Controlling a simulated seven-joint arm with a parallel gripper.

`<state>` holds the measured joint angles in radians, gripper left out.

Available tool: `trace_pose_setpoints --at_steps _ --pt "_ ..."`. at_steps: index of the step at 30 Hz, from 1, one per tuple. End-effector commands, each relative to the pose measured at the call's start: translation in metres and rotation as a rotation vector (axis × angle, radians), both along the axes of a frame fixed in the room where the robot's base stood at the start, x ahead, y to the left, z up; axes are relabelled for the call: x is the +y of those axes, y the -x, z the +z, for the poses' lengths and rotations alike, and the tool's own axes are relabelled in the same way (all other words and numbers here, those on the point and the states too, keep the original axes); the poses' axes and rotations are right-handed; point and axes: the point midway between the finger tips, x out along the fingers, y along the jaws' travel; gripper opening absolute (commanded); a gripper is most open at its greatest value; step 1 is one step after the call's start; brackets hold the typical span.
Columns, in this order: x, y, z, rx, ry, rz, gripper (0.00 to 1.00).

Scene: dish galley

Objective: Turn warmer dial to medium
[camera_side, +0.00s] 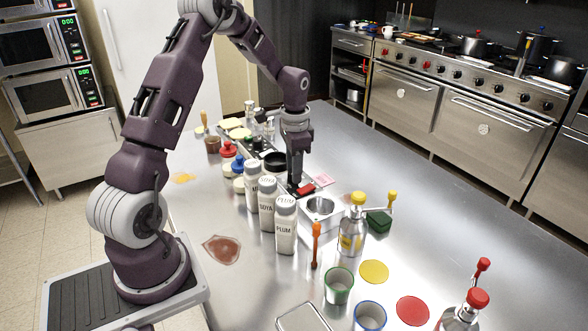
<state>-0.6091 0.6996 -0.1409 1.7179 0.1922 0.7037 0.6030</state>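A small square metal unit with a round well (305,222), which looks like the warmer, stands on the steel counter near the middle of the side view. I cannot make out its dial or any setting marks; the dial is hidden or too small. My gripper (296,186) points down just behind the unit, beside a small red piece (306,187). I cannot tell whether it touches either one. The fingers look dark and close together, and their gap cannot be made out.
White bottles (286,228) marked with names stand left of the unit. A yellow-capped dispenser (352,228) stands at its right front. An orange-handled tool (316,243) stands in front. Cups, including a green-rimmed one (338,288), are nearer.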

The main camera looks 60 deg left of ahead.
Motion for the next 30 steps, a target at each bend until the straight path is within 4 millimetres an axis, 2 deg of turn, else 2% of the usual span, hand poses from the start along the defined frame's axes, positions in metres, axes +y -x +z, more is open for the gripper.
trace_pose_setpoints --at_steps 11,21,24,30 --pt "0.0 0.0 0.001 0.001 0.001 0.0 0.49" --pt "-0.003 0.001 0.062 -0.001 -0.001 0.0 0.49" --pt "-0.003 0.001 0.07 0.0 0.0 0.0 0.49" --pt "-0.003 0.001 0.07 0.001 0.001 0.0 0.49"
